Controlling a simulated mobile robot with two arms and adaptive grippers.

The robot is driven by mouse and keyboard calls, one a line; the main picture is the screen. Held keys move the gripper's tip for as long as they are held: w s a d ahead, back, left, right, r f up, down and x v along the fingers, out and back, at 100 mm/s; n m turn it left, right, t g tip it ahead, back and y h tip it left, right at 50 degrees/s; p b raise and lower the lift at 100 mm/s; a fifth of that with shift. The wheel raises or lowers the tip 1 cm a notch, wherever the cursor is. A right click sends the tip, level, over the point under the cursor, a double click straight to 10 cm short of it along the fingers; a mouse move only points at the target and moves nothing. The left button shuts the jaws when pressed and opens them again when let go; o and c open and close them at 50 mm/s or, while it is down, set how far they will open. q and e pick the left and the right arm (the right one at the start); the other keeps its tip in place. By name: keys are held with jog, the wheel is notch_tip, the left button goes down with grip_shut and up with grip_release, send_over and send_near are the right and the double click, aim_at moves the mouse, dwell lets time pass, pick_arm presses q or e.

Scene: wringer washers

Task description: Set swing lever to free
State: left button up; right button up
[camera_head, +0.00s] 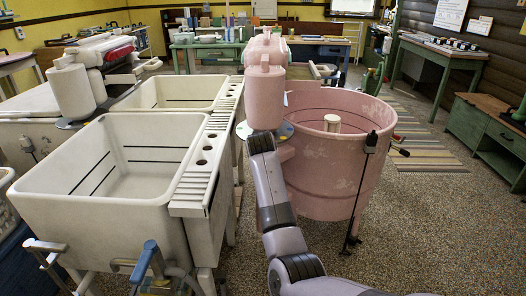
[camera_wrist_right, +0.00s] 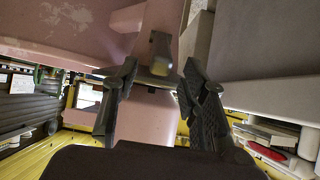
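The pink wringer washer has a round tub (camera_head: 335,165) and a thick wringer post (camera_head: 265,98) at its left rim. A plate (camera_head: 284,130) with coloured edge marks sits at the post's base. My right arm reaches up to the post's foot in the head view and hides its own gripper there. My left gripper is not in view.
A thin black upright lever (camera_head: 362,185) stands at the pink tub's right front. Open floor (camera_head: 440,235) lies to the right.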

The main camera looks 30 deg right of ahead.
jog(key=v, duration=0.6)
dwell(0.4)
